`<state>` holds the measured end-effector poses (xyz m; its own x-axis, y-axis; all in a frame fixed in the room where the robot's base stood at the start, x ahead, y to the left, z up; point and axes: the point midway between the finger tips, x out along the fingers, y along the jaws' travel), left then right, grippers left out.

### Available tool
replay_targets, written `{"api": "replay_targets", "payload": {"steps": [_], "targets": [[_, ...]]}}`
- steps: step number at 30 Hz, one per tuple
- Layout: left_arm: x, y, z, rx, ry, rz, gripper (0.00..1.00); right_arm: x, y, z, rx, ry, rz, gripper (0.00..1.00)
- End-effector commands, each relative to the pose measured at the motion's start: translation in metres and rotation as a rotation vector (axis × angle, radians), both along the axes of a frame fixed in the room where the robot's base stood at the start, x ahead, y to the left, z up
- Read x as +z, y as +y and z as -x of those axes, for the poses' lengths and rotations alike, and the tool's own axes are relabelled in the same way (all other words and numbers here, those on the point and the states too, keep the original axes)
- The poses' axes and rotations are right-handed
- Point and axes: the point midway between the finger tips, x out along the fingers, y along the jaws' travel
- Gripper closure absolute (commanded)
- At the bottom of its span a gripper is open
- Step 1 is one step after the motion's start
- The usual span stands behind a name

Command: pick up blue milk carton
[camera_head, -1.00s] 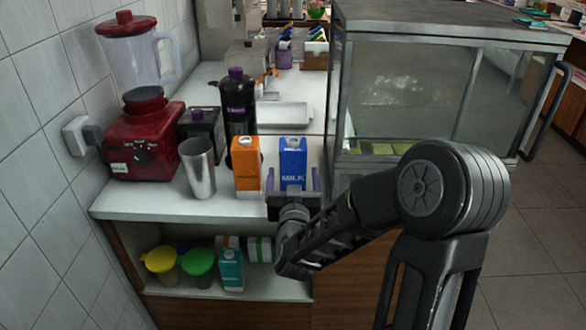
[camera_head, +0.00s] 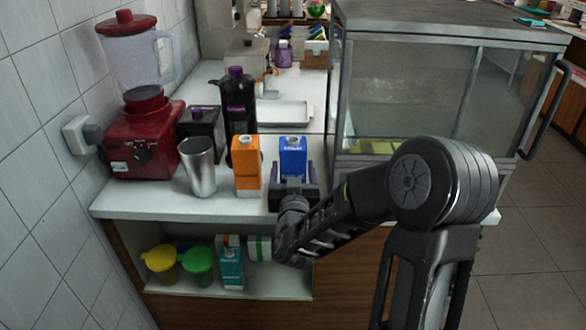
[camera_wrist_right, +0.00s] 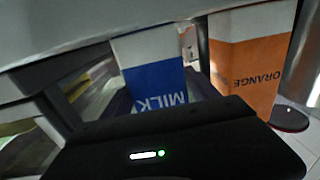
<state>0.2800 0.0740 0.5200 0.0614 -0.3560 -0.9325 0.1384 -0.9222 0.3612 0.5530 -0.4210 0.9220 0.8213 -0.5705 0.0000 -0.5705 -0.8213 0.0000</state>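The blue milk carton (camera_head: 293,155) stands upright on the white counter, left of the glass case. It also shows in the right wrist view (camera_wrist_right: 153,72), with its MILK label facing my gripper. My right gripper (camera_head: 292,172) is open and low in front of the carton, with one finger on each side of its lower part. Whether the fingers touch it cannot be told. The palm hides the carton's base. My left gripper is not in view.
An orange carton (camera_head: 246,165) stands close on the left, with a metal cup (camera_head: 198,168) beyond it. A dark bottle (camera_head: 238,100) and a red blender (camera_head: 143,130) are farther back and left. The glass case (camera_head: 430,95) closes off the right side.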

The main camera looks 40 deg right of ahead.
Motion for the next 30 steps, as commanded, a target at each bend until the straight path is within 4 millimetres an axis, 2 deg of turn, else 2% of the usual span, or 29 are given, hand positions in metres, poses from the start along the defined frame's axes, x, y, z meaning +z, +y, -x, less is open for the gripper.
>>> {"api": "replay_targets", "payload": {"steps": [2, 24, 30], "targets": [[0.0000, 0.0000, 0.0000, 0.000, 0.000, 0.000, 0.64, 0.0000, 0.0000, 0.0000, 0.000, 0.000, 0.000, 0.38], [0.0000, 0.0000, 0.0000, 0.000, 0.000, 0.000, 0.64, 0.0000, 0.0000, 0.0000, 0.000, 0.000, 0.000, 0.99], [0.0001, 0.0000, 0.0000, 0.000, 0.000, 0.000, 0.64, 0.0012, 0.0001, -0.0003, 0.000, -0.003, 0.001, 1.00]]}}
